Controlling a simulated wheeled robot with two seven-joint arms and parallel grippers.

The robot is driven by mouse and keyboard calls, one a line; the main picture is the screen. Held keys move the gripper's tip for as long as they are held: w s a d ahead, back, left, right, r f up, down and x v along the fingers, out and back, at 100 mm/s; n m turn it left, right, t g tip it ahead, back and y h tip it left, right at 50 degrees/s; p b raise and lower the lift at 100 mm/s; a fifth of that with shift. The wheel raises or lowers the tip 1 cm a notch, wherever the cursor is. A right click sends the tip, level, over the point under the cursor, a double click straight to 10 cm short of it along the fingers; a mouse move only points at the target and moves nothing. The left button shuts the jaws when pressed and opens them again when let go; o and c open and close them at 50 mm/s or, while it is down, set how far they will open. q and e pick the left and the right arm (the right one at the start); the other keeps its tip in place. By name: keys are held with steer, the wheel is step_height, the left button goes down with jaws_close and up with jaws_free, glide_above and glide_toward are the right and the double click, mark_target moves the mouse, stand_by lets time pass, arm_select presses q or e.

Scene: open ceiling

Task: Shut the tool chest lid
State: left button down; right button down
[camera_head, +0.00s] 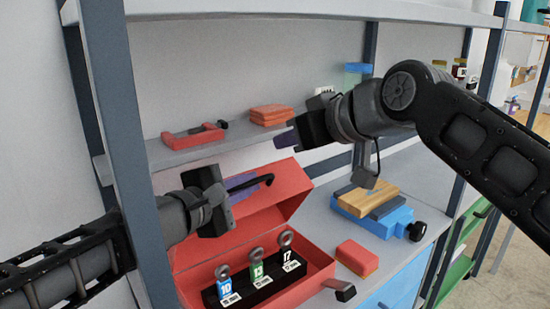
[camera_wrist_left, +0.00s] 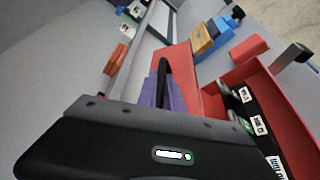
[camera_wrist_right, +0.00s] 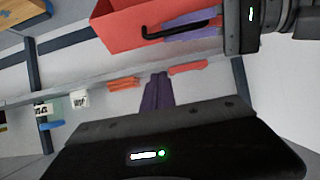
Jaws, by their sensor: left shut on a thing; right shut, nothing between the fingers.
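The red tool chest (camera_head: 312,283) stands open on the shelf unit, its red lid (camera_head: 283,200) raised and tilted back. Inside is a black holder (camera_head: 262,292) with several wrenches labelled 10, 13 and 17. My left gripper (camera_head: 243,184) is shut on the lid's black handle (camera_head: 265,180). The handle also shows between its purple fingers in the left wrist view (camera_wrist_left: 163,68). My right gripper (camera_head: 288,138) is shut and empty, above and behind the lid. The lid (camera_wrist_right: 128,28) shows in the right wrist view, with my left gripper's fingers at the handle.
A red tray (camera_head: 190,137) and stacked orange-red blocks (camera_head: 270,115) sit on the back shelf. Right of the chest lie a red block (camera_head: 357,258), a black-handled part (camera_head: 340,289) and a blue case (camera_head: 385,220) with a wooden block. A shelf post (camera_head: 120,130) stands left.

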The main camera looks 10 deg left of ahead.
glide_above(270, 199)
steer(key=w+a, duration=0.2)
step_height(270, 199, down, 5)
steer(key=shift+s+a+r, duration=0.1)
steer(key=shift+r, duration=0.05)
steer(key=shift+f, duration=0.25)
steer(key=shift+s+d+f, duration=0.85)
steer(key=shift+d+f, duration=0.2)
steer(key=shift+f, duration=0.05)
